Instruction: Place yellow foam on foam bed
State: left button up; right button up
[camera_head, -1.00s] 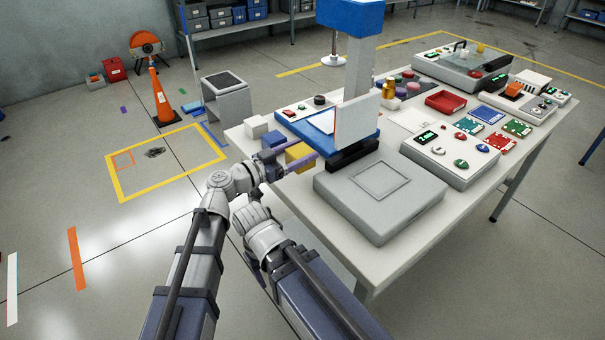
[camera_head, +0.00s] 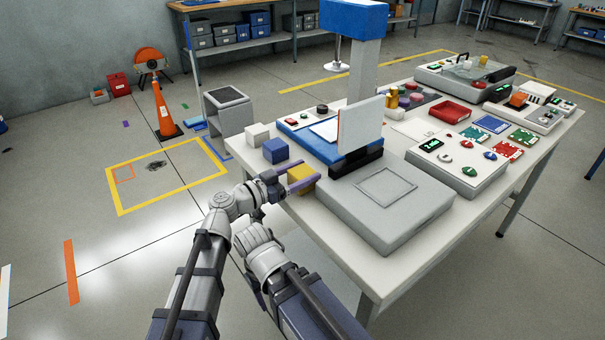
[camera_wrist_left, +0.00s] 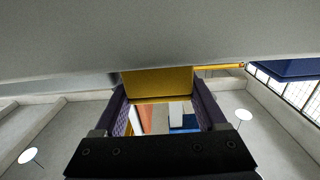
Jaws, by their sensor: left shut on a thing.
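The yellow foam (camera_head: 301,174) is a small block at the near left edge of the white table, left of the grey unit. My left gripper (camera_head: 292,182) has its purple fingers around it and is shut on it. In the left wrist view the yellow foam (camera_wrist_left: 158,83) sits between both fingertips. I cannot tell whether it touches the table. A grey unit (camera_head: 425,208) with a square outline on its flat, empty top stands to the right; it may be the foam bed.
A blue cube (camera_head: 275,150) and a white cube (camera_head: 257,134) stand behind the yellow foam. An upright white panel (camera_head: 360,125) and a blue-topped column (camera_head: 362,75) rise behind the grey unit. A control box (camera_head: 460,165) stands on its right.

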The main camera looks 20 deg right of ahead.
pick_arm(q)
jog(key=o, duration=1.1)
jog(key=shift+f, duration=0.1)
jog(key=shift+c, duration=0.2)
jog(key=shift+r+p, duration=0.25)
jog(key=shift+p, duration=0.1)
jog(key=v, duration=1.2)
